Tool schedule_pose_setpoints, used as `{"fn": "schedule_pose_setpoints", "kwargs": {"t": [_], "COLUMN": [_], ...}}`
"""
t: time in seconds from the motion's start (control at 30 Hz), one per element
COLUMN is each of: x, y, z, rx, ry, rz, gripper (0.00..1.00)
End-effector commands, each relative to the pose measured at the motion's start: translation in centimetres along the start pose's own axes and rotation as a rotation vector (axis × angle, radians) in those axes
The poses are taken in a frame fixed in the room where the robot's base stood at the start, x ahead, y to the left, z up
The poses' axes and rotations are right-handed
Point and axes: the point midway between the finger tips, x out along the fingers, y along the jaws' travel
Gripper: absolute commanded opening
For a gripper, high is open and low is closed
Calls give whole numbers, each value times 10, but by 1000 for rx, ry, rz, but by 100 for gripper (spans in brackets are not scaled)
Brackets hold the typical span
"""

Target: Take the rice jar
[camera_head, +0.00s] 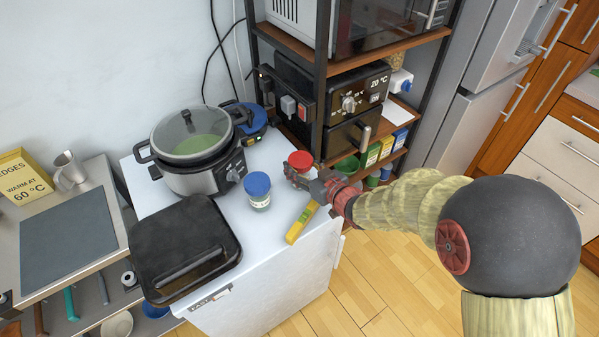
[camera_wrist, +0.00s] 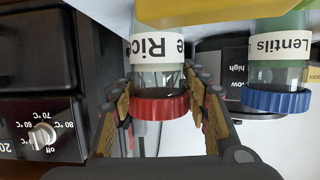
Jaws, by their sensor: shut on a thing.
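The rice jar (camera_head: 300,161) has a red lid and stands out at the right back corner of the white worktop in the head view.
A blue-lidded lentils jar (camera_head: 258,190) stands close left of the rice jar. A cooker (camera_head: 196,152) and a black appliance (camera_head: 184,247) fill the left. A shelf rack with an oven (camera_head: 355,95) stands behind.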

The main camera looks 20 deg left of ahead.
Motion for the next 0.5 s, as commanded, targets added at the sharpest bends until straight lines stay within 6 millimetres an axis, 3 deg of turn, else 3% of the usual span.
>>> {"fn": "schedule_pose_setpoints", "kwargs": {"t": [0.27,0.5], "x": [0,0], "y": [0,0], "z": [1,-1], "rx": [1,0], "ry": [-1,1], "rz": [-1,-1], "gripper": [4,4]}}
